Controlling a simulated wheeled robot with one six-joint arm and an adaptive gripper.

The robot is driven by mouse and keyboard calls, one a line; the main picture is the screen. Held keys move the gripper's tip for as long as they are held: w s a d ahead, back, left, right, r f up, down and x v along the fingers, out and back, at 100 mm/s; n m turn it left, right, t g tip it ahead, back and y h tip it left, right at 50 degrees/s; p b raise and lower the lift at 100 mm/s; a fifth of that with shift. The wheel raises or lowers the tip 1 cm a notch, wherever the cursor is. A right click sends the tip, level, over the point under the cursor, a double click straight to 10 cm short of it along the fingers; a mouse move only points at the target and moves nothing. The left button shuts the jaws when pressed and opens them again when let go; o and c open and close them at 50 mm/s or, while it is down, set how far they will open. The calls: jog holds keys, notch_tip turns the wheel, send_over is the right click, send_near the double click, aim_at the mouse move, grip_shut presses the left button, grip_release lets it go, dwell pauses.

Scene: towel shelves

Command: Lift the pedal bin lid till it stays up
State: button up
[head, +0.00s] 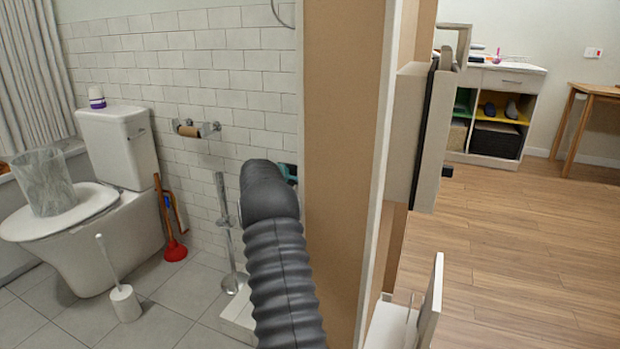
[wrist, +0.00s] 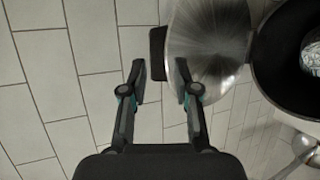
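In the wrist view, a round brushed-metal disc (wrist: 208,40), which looks like the pedal bin lid, has a small black tab (wrist: 157,49) on its left edge. Right beside it is a dark round rim, apparently the bin's opening (wrist: 268,68), with something shiny inside, cut off by the frame. The lid appears swung away from the opening; its exact angle I cannot tell. Whether the right finger touches the lid is unclear. In the head view the bin is not visible.
A wall end (head: 345,150) stands close to the right of my arm. A toilet (head: 110,225), a toilet brush (head: 123,300), a plunger (head: 174,250) and a metal stand (head: 228,235) are to the left. Tiled floor is clear between them.

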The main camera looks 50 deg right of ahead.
jog(key=v, duration=0.9)
jog(key=shift+a+r, duration=0.15)
jog(key=shift+a, duration=0.2)
